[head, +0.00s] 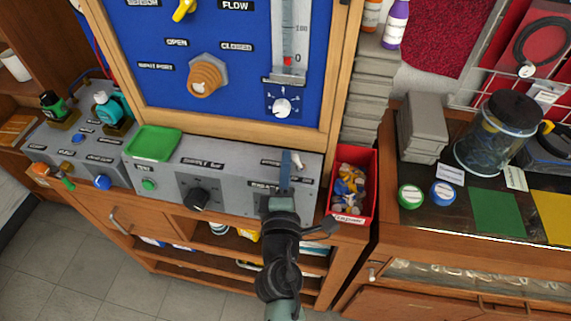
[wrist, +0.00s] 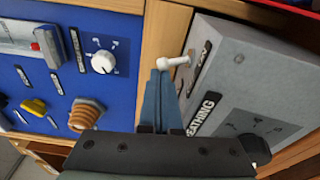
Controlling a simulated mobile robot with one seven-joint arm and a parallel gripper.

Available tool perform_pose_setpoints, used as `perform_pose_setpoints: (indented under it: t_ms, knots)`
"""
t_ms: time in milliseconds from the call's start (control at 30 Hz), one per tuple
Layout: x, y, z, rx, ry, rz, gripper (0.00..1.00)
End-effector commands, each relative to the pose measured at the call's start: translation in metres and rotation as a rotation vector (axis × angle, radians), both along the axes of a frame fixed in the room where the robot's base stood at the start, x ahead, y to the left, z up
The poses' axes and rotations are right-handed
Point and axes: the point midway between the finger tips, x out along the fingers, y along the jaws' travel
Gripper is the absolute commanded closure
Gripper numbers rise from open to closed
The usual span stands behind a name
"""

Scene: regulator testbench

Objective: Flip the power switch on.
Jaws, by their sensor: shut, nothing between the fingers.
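A small white toggle switch (head: 297,160) sticks out near the right end of the grey console (head: 230,172). In the wrist view the toggle (wrist: 175,62) juts from the console face (wrist: 245,75), with its rounded end towards my fingertips. The label beside it is too small to read, so I cannot confirm its name. My gripper (head: 286,158) is shut and empty, its blue fingers just left of the toggle in the head view. In the wrist view the fingertips (wrist: 158,76) are right by the toggle's rounded end; I cannot tell whether they touch. My fingers partly cover the labels there.
A black knob (head: 195,199), a green button (head: 148,184) and a green tray (head: 153,143) are on the console's left part. The blue panel (head: 235,60) in a wooden frame rises behind. A red bin (head: 352,210) of small parts stands close to the right.

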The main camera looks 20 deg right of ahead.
Motion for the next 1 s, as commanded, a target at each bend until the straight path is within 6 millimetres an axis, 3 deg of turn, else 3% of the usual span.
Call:
perform_pose_setpoints:
  t_ms: [1000]
  knots:
    - [-0.0065,-0.0102,0.0052,0.252,-0.171,-0.003,1.00]
